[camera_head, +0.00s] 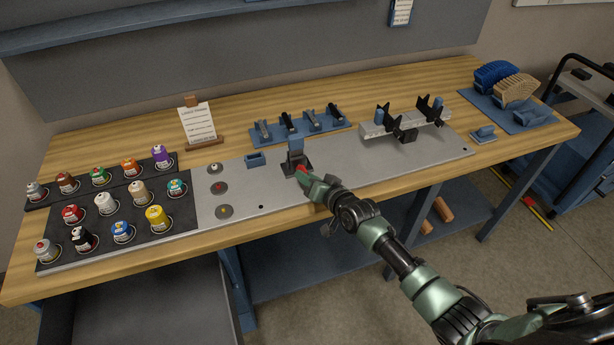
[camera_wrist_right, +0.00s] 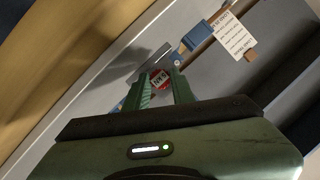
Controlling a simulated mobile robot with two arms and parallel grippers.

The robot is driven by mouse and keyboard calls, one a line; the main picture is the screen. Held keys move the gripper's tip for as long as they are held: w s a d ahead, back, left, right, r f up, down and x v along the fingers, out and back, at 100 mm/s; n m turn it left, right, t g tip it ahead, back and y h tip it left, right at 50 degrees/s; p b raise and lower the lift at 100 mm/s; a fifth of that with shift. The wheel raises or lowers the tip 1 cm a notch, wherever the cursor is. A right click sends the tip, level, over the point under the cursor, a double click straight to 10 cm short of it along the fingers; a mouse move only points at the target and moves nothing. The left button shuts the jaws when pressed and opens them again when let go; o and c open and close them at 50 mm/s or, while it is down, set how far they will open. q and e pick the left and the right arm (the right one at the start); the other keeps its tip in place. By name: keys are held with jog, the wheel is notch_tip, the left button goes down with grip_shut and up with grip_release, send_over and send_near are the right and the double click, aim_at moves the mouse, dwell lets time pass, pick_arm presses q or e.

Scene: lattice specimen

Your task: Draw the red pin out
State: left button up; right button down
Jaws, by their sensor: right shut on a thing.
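The red pin (camera_head: 302,169) shows as a small red end at the front of a dark upright fixture (camera_head: 296,158) on the grey metal plate. My right gripper (camera_head: 312,178) reaches in from the lower right and is shut on the red pin. My left gripper is not in view.
Several coloured jars stand on a black mat (camera_head: 125,190) at the left. A small blue block (camera_head: 255,160) lies left of the fixture. A blue rack of black-handled tools (camera_head: 298,127) stands behind it. A white rail with black brackets (camera_head: 402,125) is to the right.

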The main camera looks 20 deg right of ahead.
jog(key=shift+s, duration=0.15)
jog(key=shift+s+r+p, duration=0.1)
jog(key=shift+s+p, duration=0.85)
jog(key=shift+s, duration=0.1)
jog(key=shift+s+d+p, duration=0.1)
jog(key=shift+s+p, duration=1.4)
jog(key=shift+s, duration=1.25)
